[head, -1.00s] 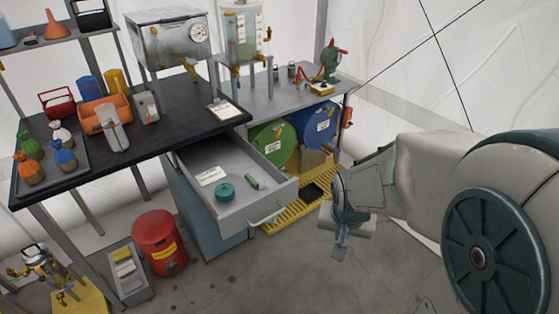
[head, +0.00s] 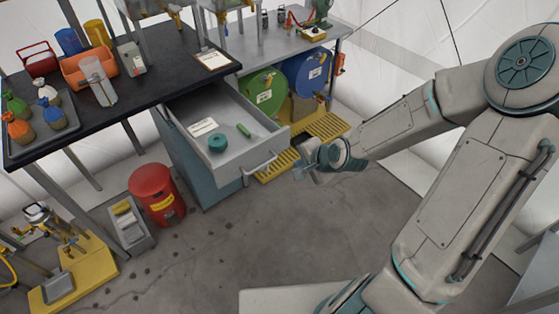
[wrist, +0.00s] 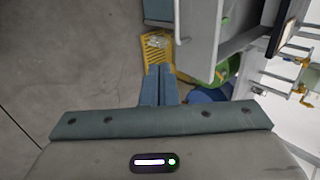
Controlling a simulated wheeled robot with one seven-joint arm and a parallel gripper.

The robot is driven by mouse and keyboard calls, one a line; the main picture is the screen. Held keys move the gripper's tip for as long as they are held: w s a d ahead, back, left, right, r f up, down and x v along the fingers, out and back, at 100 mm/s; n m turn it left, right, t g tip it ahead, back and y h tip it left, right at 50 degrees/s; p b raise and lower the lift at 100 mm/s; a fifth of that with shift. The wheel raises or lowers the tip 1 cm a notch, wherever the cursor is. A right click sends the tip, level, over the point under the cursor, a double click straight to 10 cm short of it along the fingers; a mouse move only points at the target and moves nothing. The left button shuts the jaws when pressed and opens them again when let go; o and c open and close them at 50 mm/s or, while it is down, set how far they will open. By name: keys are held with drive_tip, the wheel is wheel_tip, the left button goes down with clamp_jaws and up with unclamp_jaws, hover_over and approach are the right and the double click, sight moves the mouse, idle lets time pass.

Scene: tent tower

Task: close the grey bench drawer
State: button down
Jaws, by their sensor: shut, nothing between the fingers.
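The grey bench drawer (head: 222,164) is pulled out from under the dark bench top. A white card, a teal roll of tape (head: 217,141) and a green item (head: 243,130) lie in it. Its bar handle (head: 261,166) is on the front panel. My gripper (head: 300,173) is shut and empty, just to the right of the handle in the head view and apart from it. In the wrist view the shut fingers (wrist: 159,72) point toward the yellow grating, and the drawer front with its handle (wrist: 180,24) is up and to the right of them.
A red bin (head: 156,195) stands on the floor left of the drawer cabinet. The black bench (head: 130,93) holds bottles, an orange caddy and a clipboard. The floor before the drawer is clear.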

drive_tip(key=w+r+b+x, duration=0.1)
drive_tip(key=x, duration=1.1)
drive_tip(key=shift+a+r, duration=0.25)
drive_tip(key=shift+a, duration=0.15)
drive_tip(key=shift+w, duration=0.25)
